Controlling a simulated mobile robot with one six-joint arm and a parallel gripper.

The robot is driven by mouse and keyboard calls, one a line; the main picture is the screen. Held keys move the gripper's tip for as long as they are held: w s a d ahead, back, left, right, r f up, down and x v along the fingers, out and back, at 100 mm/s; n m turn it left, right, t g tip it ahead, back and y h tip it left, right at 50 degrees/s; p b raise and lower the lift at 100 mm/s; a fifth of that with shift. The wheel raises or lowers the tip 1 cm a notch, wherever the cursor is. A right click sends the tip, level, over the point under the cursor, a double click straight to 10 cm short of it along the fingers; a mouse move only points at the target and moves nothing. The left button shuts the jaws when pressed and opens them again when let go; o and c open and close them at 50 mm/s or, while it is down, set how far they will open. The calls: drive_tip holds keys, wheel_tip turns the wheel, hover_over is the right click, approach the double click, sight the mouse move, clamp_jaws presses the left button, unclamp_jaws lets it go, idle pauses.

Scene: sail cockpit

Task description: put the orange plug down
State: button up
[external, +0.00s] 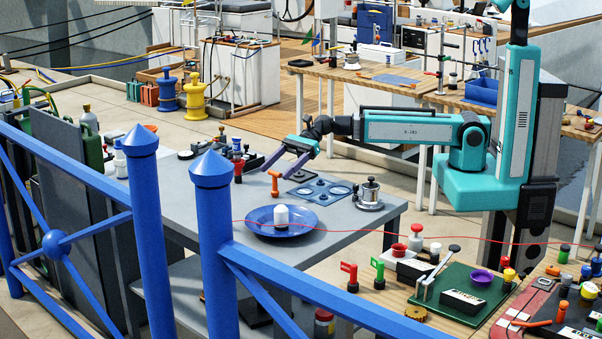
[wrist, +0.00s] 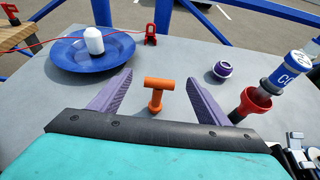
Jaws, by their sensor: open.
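The orange plug (external: 275,183) stands upright on the grey table (external: 364,223), its T-shaped handle on top. My gripper (external: 274,173) is open, with its purple fingers near the plug in the external view. In the wrist view the plug (wrist: 157,95) shows between the two spread fingers of my gripper (wrist: 159,76), with clear gaps on both sides. Neither finger touches it there. The plug's foot appears to rest on the tabletop.
A blue plate (wrist: 70,62) with a white bottle (wrist: 93,40) lies left in the wrist view. A purple-and-white ring-shaped piece (wrist: 222,70) and a red cup (wrist: 255,102) holding a blue-capped item stand right.

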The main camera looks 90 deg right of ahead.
drive_tip(key=shift+d+f+b, duration=0.1)
drive_tip(key=shift+f+b, duration=0.05)
drive_tip(key=shift+b, duration=0.35)
drive_tip(key=shift+w+b, duration=0.1)
drive_tip(key=shift+b, duration=0.55)
drive_tip(key=b, duration=0.4)
drive_tip(key=shift+d+r+b, duration=0.25)
drive_tip(key=shift+b, duration=0.1)
drive_tip(key=b, duration=0.6)
drive_tip(key=shift+s+d+r, duration=0.2)
drive_tip(key=shift+s+d, duration=0.1)
drive_tip(key=shift+s, duration=0.1)
drive_tip(key=b, duration=0.3)
drive_tip(key=s+b, duration=0.1)
drive_tip(key=b, duration=0.2)
drive_tip(key=shift+s+d+r, duration=0.1)
drive_tip(key=shift+s+d, duration=0.05)
drive_tip(key=shift+d, duration=0.2)
drive_tip(key=shift+p+v, duration=0.4)
drive_tip(key=shift+v, duration=1.25)
drive_tip(key=shift+a+r, duration=0.1)
drive_tip(key=shift+r, duration=0.05)
